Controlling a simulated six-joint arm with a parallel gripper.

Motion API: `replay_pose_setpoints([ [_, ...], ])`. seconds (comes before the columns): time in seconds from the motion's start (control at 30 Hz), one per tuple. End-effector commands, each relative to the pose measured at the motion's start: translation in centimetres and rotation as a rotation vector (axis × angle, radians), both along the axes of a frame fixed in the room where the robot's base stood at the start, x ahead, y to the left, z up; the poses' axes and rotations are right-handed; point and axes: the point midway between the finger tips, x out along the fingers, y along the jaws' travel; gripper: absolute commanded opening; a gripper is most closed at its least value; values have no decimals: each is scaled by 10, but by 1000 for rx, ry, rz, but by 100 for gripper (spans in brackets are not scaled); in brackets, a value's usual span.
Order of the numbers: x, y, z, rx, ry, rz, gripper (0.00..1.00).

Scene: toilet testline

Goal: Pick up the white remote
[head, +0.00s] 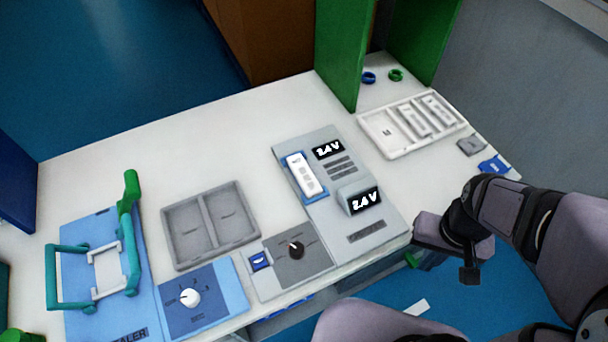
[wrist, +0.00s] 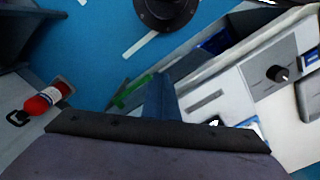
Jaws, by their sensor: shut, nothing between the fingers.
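A white remote (head: 303,175) with grey buttons lies in a blue cradle on the grey test panel (head: 370,220), left of the two 2.4 V displays. Similar white pieces (head: 412,118) lie in the white tray (head: 377,143) at the back right. My gripper (head: 428,237) is off the front right edge of the table, apart from the remote. Its fingers are hard to make out in the head view. In the wrist view my gripper (wrist: 163,97) shows as one narrow closed shape with nothing held. The remote cannot be made out clearly there.
Left of the panel are a dark knob unit (head: 282,270), a grey two-part tray (head: 175,245) and a blue sealer (head: 75,300) with a green handle. Green upright boards (head: 342,50) stand behind. Small grey and blue blocks (head: 493,165) lie at the right edge.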

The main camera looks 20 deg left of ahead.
Motion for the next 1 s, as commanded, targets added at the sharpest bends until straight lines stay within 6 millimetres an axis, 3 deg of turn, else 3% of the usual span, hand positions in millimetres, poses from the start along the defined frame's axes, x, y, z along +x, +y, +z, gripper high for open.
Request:
replay_pose_setpoints([
  [0.3,0,0,0,0,0,0,0],
  [0.57,0,0,0,0,0,0,58],
  [0.87,1,0,0,0,-2,2,58],
  [1.0,14,4,-2,-5,-36,33,58],
])
